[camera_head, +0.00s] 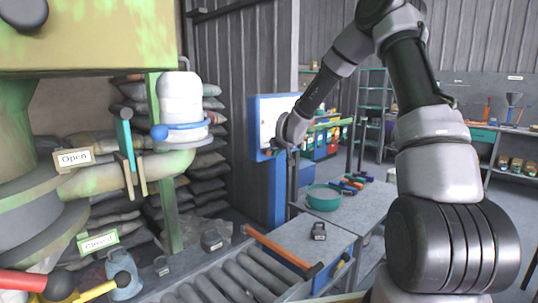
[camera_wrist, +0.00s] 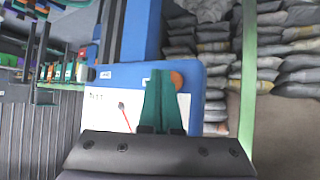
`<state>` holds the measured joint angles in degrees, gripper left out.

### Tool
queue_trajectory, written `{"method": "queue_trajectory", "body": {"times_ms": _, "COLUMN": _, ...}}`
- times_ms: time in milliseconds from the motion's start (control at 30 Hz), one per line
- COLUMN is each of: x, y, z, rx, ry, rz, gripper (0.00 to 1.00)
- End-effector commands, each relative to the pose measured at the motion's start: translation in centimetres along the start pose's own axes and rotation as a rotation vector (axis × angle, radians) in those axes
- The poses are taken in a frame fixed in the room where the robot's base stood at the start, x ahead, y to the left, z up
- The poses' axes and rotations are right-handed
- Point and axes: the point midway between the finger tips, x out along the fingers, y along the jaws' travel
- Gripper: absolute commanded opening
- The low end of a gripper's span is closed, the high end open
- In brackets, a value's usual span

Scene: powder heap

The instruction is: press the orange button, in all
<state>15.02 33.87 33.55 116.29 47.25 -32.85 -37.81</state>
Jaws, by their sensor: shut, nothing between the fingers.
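The orange button (camera_wrist: 177,79) is a round knob on the blue frame of a panel (camera_wrist: 200,100) with a white dial face (camera_wrist: 105,108) and a red needle. In the wrist view, the green fingers of my gripper (camera_wrist: 160,76) are shut and empty. Their tips lie just left of the button and overlap its edge; I cannot tell whether they touch it. In the head view, my gripper (camera_head: 274,148) is at the front of the blue panel box (camera_head: 265,103). The button cannot be made out there.
A table beside the blue box holds a teal bowl (camera_head: 324,197) and several coloured-handled tools (camera_head: 350,184). A roller conveyor (camera_head: 225,285) and pipework (camera_head: 110,180) stand at the left. Stacked sacks (camera_head: 205,170) lie behind.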

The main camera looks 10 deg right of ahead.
Motion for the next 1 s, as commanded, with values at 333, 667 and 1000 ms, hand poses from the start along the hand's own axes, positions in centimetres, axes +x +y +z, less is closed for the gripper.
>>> {"method": "queue_trajectory", "body": {"times_ms": 333, "x": 0.58, "y": -0.46, "z": -0.45, "rx": 0.0, "ry": 0.0, "rz": 0.0, "gripper": 0.0}}
{"method": "queue_trajectory", "body": {"times_ms": 667, "x": 0.59, "y": -0.46, "z": -0.46, "rx": 0.0, "ry": 0.0, "rz": 0.0, "gripper": 0.0}}
{"method": "queue_trajectory", "body": {"times_ms": 1000, "x": 0.86, "y": -0.66, "z": -0.64, "rx": 0.0, "ry": 0.0, "rz": 0.0, "gripper": 0.0}}
